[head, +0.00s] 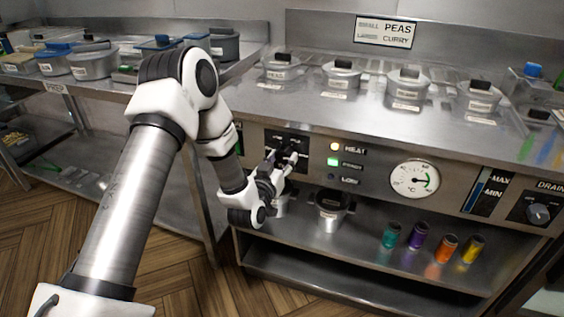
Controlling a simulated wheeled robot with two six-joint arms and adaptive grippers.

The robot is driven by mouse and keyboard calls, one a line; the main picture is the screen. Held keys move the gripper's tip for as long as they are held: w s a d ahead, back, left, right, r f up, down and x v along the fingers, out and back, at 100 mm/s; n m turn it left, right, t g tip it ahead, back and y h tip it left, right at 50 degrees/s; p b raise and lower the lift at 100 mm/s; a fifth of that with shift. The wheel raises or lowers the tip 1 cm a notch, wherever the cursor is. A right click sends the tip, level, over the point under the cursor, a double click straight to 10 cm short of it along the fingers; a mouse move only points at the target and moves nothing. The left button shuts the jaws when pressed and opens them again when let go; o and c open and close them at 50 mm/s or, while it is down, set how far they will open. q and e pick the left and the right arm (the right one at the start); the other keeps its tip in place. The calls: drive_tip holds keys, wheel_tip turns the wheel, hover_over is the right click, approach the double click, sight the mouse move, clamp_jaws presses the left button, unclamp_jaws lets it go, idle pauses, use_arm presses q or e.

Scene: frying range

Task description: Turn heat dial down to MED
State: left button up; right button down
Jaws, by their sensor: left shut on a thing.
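My left gripper (281,158) is at the front of the steel frying range, shut at the black dial panel (288,137) left of the lamps. The heat dial there is mostly hidden by the fingers, and I cannot read its setting or the panel's marks. The lowest lamp (331,178), labelled LOW, looks dark blue. A round °C gauge (415,181) sits further right. My right gripper is out of view.
A DRAIN knob (538,213) and a MAX/MIN level strip (484,190) are at the right of the panel. Several lidded pots stand on the range top (300,105). The shelf below (355,245) holds a metal pot (330,218) and several coloured jars.

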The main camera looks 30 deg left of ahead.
use_arm(q)
drive_tip(key=n+b, duration=0.2)
drive_tip(key=n, duration=0.3)
drive_tip(key=shift+f+b, duration=0.15)
drive_tip(key=shift+b, duration=0.2)
drive_tip(key=shift+n+b, duration=0.75)
drive_tip(key=shift+n, duration=1.05)
drive_tip(key=shift+r, duration=0.2)
drive_tip(key=o, duration=1.2)
drive_tip(key=shift+c, duration=0.2)
drive_tip(key=v, duration=1.2)
drive_tip(key=shift+f, duration=0.2)
drive_tip(key=shift+d, duration=0.1)
